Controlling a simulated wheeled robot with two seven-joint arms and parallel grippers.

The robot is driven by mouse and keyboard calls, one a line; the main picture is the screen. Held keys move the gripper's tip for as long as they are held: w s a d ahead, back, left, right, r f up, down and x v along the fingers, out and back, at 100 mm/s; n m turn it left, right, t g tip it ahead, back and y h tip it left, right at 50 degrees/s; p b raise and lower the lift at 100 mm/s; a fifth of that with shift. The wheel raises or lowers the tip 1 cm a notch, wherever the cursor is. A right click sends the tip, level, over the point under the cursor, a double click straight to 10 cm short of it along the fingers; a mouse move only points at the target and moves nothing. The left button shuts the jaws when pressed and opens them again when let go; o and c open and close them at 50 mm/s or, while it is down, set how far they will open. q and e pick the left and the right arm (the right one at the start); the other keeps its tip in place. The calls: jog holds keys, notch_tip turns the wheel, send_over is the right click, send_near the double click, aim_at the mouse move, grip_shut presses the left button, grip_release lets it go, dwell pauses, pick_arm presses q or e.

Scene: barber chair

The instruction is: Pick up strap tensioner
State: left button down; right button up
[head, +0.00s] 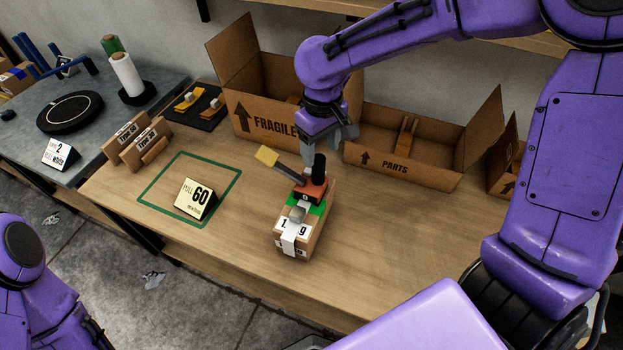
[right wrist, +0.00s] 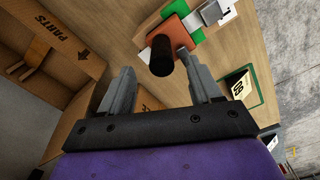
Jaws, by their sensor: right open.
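The strap tensioner (head: 311,190) sits on a small strapped cardboard box (head: 283,241) near the middle of the table. It has an orange-red body, an upright black handle and a grey lever with a yellow end slanting up to the left. In the right wrist view, its black handle (right wrist: 161,55) shows ahead of the fingers, within the gap between them. My right gripper (head: 325,150) is open and empty, just above and behind the tensioner; it also shows in the right wrist view (right wrist: 163,76). My left arm shows at the lower left, but its gripper is out of view.
An open FRAGILE carton (head: 258,100) and an open PARTS carton (head: 400,160) stand behind. A green-outlined square (head: 160,205) with a PULL 60 sign (head: 196,199) lies left. Small wooden TYPE blocks (head: 138,145) stand farther left. The table right of the box is clear.

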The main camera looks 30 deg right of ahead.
aim_at(319, 158)
jog(key=f, duration=0.5)
jog(key=shift+w+a+f+p, duration=0.1)
jog(key=shift+w+f+p, duration=0.1)
jog(key=shift+f+p, duration=0.1)
jog(key=shift+s+f, duration=0.1)
jog(key=shift+f, duration=0.15)
grip_shut()
